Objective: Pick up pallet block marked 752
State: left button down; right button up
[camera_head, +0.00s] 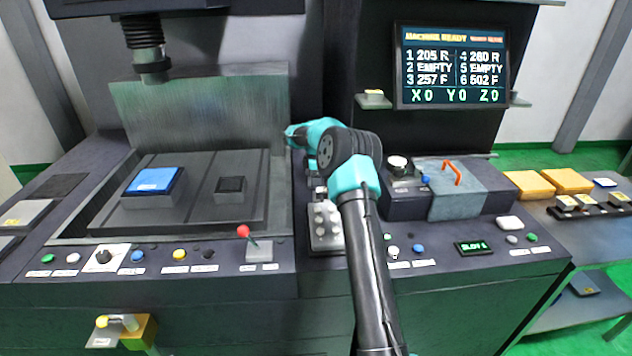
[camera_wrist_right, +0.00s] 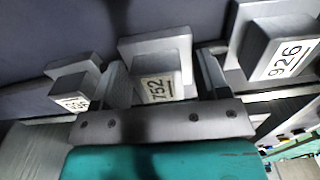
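The pallet block marked 752 (camera_wrist_right: 158,86) shows in the right wrist view as a grey block with a white label, against a wider grey plate. My right gripper (camera_wrist_right: 163,68) is open, with one finger on each side of this block. Narrow gaps seem to show between the fingers and the block, and I cannot tell whether either touches it. In the head view my right arm reaches up the middle and its fingers are not clearly seen. I cannot pick out block 752 there. My left gripper is not in view.
A block marked 926 (camera_wrist_right: 280,50) stands close on the right in the wrist view, and a smaller labelled block (camera_wrist_right: 72,90) on the left. In the head view, a blue-topped block (camera_head: 153,184) sits in the machine tank, and a red-knobbed lever (camera_head: 246,236) stands at its front.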

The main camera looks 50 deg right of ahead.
jog(key=c, duration=0.8)
jog(key=shift+o, duration=0.2)
jog(key=shift+r, duration=0.1)
notch_tip(320, 180, up, 10)
jog(key=shift+f, duration=0.1)
dwell(0.3)
